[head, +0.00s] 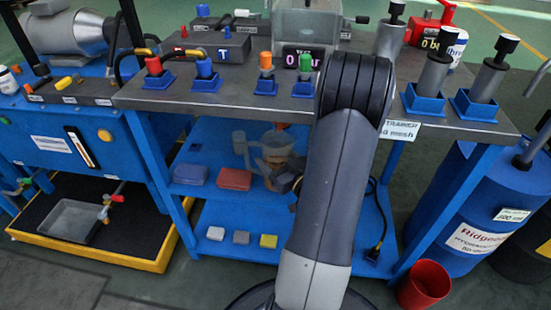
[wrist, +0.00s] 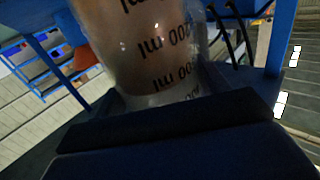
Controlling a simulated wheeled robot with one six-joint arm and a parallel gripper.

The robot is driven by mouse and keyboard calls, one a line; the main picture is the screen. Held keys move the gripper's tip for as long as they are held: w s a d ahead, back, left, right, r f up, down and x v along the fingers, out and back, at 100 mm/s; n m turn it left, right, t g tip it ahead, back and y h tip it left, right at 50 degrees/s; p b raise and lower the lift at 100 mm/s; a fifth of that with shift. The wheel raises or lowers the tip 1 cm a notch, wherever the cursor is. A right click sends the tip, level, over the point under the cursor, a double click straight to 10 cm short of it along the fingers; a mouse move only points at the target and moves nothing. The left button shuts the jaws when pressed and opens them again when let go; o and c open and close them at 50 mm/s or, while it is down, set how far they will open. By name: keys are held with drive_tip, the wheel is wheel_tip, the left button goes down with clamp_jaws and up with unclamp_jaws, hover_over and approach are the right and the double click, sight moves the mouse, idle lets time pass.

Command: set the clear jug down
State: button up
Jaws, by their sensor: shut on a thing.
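The clear jug (head: 277,152) shows left of my arm in the head view, below the bench top and among the blue shelves. It looks see-through with a brownish tint. The wrist view shows the jug (wrist: 150,45) close up, with black ml markings, tilted in the picture. My gripper (wrist: 170,112) is shut on the jug; its dark jaw crosses the jug's near side. In the head view my arm hides part of the gripper and the area to its right. I cannot tell whether the jug's base touches a shelf.
A blue-framed bench (head: 225,93) carries colored valves and a digital display. Blue and red blocks (head: 235,179) lie on the middle shelf. Two grey blocks and a yellow block (head: 268,241) lie on the lower shelf. A red bucket (head: 424,285) stands on the floor at right.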

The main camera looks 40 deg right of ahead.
drive_tip(key=shift+f, duration=0.15)
drive_tip(key=o, duration=1.3)
drive_tip(key=shift+c, duration=0.2)
drive_tip(key=shift+s+r, duration=0.15)
drive_tip(key=shift+r, duration=0.1)
drive_tip(key=s+a+p, duration=0.1)
drive_tip(key=s+p, duration=0.1)
drive_tip(key=s, duration=0.9)
drive_tip(key=shift+s, duration=0.35)
drive_tip(key=shift+w+f, duration=0.1)
drive_tip(key=shift+w, duration=0.05)
